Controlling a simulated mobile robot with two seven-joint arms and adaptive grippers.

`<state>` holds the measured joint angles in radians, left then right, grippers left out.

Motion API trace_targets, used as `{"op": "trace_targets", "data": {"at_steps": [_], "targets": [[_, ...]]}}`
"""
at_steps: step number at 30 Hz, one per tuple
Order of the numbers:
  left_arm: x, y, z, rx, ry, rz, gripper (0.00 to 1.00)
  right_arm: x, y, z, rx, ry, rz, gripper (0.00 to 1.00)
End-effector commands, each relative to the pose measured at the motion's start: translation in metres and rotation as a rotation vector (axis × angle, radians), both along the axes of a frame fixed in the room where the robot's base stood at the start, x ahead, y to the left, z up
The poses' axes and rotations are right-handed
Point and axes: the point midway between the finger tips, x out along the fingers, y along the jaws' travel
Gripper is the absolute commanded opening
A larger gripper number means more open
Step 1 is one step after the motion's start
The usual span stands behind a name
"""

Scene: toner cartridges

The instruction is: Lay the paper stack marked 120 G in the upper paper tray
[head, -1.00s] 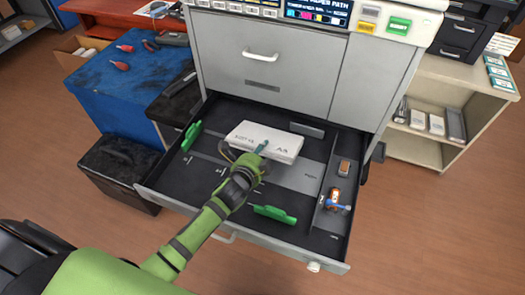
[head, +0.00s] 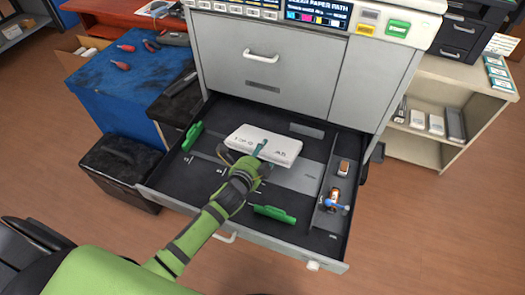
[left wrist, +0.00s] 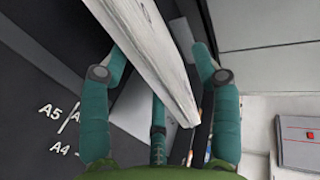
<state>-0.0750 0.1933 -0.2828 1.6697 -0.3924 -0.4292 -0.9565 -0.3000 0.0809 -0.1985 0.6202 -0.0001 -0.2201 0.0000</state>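The white paper stack (head: 284,149), with dark print on its top that reads roughly 120 G at the left, is above the floor of the open paper tray (head: 300,178). My left gripper (head: 256,155) reaches in from the front, with one teal finger across the stack's top. In the left wrist view, the stack's long pale edge (left wrist: 150,65) runs between the teal fingers of the left gripper (left wrist: 160,75). The gripper appears shut on it; the contact underneath is hidden. My right gripper is not in view.
Green guides stand in the tray at left (head: 192,136) and front (head: 274,214). A side compartment at right holds an orange-and-blue item (head: 334,202). A closed drawer front (head: 265,70) rises behind. A blue cabinet (head: 120,95) and a black box (head: 120,172) stand left.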

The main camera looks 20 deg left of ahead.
Motion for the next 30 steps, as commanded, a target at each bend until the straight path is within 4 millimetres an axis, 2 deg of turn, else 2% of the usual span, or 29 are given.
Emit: {"op": "trace_targets", "data": {"at_steps": [3,21,30], "targets": [[-0.006,0.000,0.007,-0.001,-0.004,-0.001,0.62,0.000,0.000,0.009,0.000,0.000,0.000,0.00],[-0.039,0.002,0.020,-0.002,-0.005,-0.001,0.62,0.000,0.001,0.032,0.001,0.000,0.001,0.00],[-0.042,0.002,0.020,-0.002,-0.006,-0.001,0.62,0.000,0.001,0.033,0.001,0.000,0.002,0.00]]}}
